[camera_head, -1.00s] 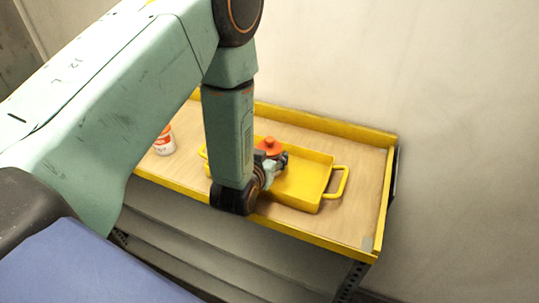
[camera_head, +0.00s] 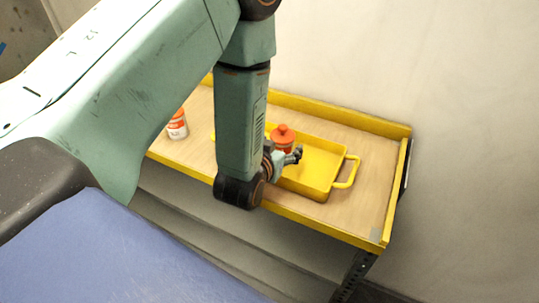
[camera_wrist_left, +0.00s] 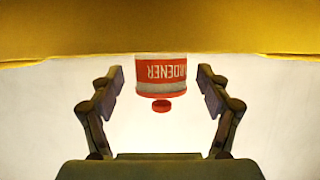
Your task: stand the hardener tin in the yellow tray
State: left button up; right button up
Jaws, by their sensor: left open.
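The hardener tin (camera_head: 284,138), with its red-orange cap, stands at the back-left part of the yellow tray (camera_head: 325,187). In the left wrist view the tin (camera_wrist_left: 161,73) appears upside down, with its label readable in part; its lower end meets the yellow band there. My left gripper (camera_head: 298,154) is beside the tin on its near side, over the tray. In the left wrist view its fingers (camera_wrist_left: 161,100) are spread, with a clear gap on both sides of the tin. My forearm hides the tray's left part. My right gripper is not in view.
A white tin with an orange label (camera_head: 177,125) stands on the wooden shelf top, left of my forearm. The yellow-rimmed cart (camera_head: 375,170) has bare wood right of the tray. A pale wall rises behind it.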

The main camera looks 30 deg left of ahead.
pick_arm(q)
jog(key=v, duration=0.9)
jog(key=shift+c, duration=0.2)
